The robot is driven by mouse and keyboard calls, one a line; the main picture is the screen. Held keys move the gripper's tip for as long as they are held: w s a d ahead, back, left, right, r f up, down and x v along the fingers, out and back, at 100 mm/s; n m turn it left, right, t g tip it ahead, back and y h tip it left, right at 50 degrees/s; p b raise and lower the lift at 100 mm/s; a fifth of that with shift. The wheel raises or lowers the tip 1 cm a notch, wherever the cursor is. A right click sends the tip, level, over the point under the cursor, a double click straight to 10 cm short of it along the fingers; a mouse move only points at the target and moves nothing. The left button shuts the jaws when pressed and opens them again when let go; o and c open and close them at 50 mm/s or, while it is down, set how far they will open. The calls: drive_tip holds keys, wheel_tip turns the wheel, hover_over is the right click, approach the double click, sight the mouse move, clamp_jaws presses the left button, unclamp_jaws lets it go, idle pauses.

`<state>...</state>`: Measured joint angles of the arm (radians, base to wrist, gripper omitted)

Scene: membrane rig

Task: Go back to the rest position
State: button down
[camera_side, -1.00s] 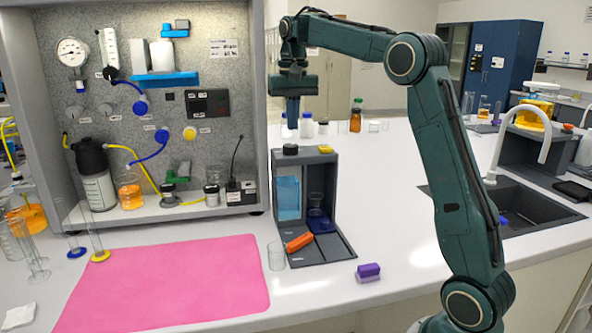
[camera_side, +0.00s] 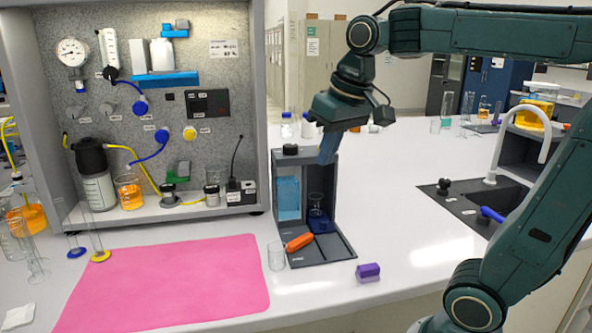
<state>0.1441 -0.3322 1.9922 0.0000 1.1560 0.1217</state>
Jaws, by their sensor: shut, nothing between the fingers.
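My gripper (camera_side: 327,158) is shut and empty. It points down and slightly left, in front of the upper right part of the grey dispenser stand (camera_side: 335,245). I cannot tell whether it is apart from the stand in depth. The stand holds a clear blue-based beaker (camera_side: 319,218) in its right bay and a blue liquid tank (camera_side: 289,197) on its left. My forearm reaches in from the upper right.
An orange block (camera_side: 299,242) lies on the stand's base, with an empty glass (camera_side: 276,256) beside it. A purple block (camera_side: 368,271) lies on the white bench. A pink mat (camera_side: 165,285) lies left. The sink (camera_side: 470,205) and white faucet (camera_side: 520,122) are at right.

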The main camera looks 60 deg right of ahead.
drive_tip(key=s+a+f+n+t, duration=0.1)
drive_tip(key=s+a+f+n, duration=0.2)
drive_tip(key=s+f, duration=0.5)
drive_tip(key=shift+s+a+f+t+y, duration=0.15)
drive_tip(key=shift+s+a+t+y, duration=0.3)
drive_tip(key=shift+s, duration=0.75)
